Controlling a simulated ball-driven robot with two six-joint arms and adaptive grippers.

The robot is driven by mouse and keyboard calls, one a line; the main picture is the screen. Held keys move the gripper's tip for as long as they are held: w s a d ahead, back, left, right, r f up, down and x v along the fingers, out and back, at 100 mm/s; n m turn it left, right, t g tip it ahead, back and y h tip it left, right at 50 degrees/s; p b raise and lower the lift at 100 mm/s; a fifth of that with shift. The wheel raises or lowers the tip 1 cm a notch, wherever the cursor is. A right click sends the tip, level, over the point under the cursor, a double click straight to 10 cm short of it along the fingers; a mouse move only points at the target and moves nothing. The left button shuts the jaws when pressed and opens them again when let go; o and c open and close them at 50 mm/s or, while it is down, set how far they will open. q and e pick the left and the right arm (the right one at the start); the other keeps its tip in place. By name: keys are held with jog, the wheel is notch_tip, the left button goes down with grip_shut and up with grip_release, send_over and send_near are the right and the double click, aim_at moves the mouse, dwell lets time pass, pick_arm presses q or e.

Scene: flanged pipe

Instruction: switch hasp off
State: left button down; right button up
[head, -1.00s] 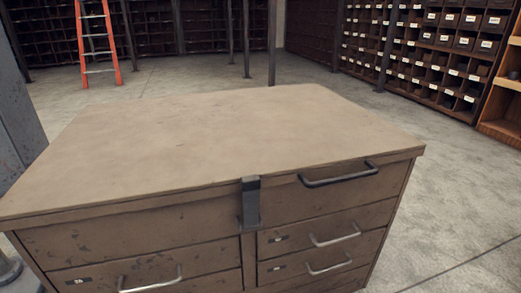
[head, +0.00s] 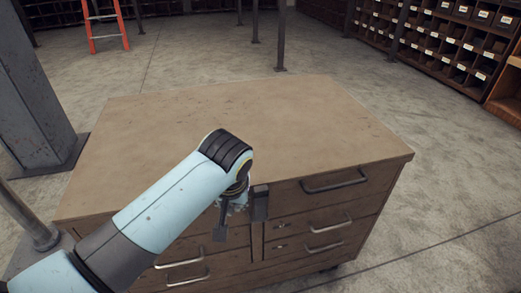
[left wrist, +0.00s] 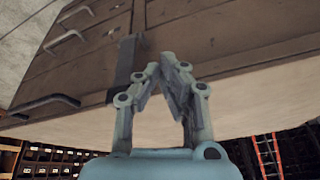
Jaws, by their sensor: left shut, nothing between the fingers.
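The hasp (head: 260,203) is a dark metal strap at the upper front edge of the brown cabinet (head: 300,125), between the left and right drawer columns. It hangs flat down the front. My left gripper (head: 220,233) is just left of the hasp in the head view, in front of the cabinet, shut and empty. In the left wrist view, where the cabinet appears upside down, my left gripper's fingertips (left wrist: 176,62) meet to the right of the hasp (left wrist: 125,65), apart from it in the picture. The gap in depth is hard to tell. My right gripper is not in view.
Drawer handles, including a dark one (head: 335,182), stick out from the cabinet front. The cabinet top is bare. A grey steel post (head: 32,90) stands at left, an orange ladder (head: 107,25) and labelled shelves (head: 440,45) behind. Floor at right is clear.

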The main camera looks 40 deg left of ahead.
aim_at(260, 180)
pick_arm(q)
jog(key=w+r+n+y+p, duration=0.1)
jog(key=w+r+n, duration=0.3)
jog(key=w+r, duration=0.6)
jog(key=shift+w+r+n, duration=0.15)
jog(key=shift+r+n, duration=0.1)
jog(key=shift+n, duration=0.15)
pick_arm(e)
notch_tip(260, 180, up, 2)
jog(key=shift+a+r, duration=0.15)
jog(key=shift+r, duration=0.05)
pick_arm(q)
jog(key=shift+f, duration=0.1)
jog(key=b+x, duration=0.1)
jog(key=x, duration=0.9)
jog(key=shift+f, duration=0.1)
jog(key=s+d+p, duration=0.1)
jog(key=s+d, duration=0.1)
jog(key=d, duration=0.1)
jog(key=shift+s, duration=0.1)
jog(key=shift+s+d+p, duration=0.1)
jog(key=shift+s+p, duration=0.05)
jog(key=shift+p, duration=0.15)
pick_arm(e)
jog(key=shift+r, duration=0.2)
